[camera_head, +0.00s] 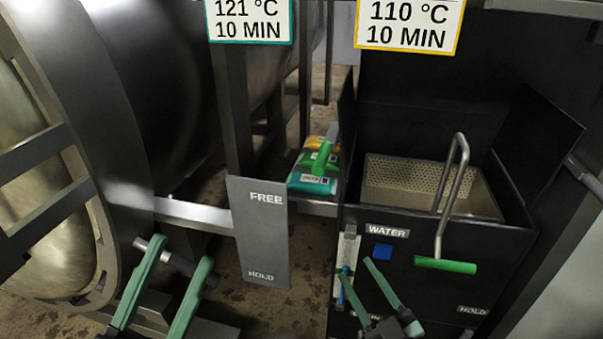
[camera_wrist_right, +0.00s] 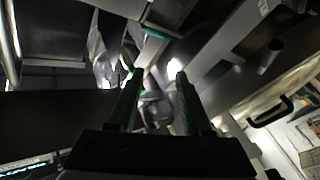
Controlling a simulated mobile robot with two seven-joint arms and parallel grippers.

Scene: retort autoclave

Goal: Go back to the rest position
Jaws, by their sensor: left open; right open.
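My right gripper (camera_head: 374,275) is lower right of centre, in front of the black water unit, below the blue square and close to the gauge strip. Its green fingers are apart and empty. The fingers also show spread in the right wrist view (camera_wrist_right: 155,80).
The black unit (camera_head: 412,225) holds a perforated basket (camera_head: 405,180) and has a bent metal lever with a green handle (camera_head: 445,265). Coloured pouches (camera_head: 312,178) lie left of it. The grey panel (camera_head: 262,235) stands between my grippers. Signs reading 121 °C (camera_head: 250,20) and 110 °C (camera_head: 409,24) hang above.

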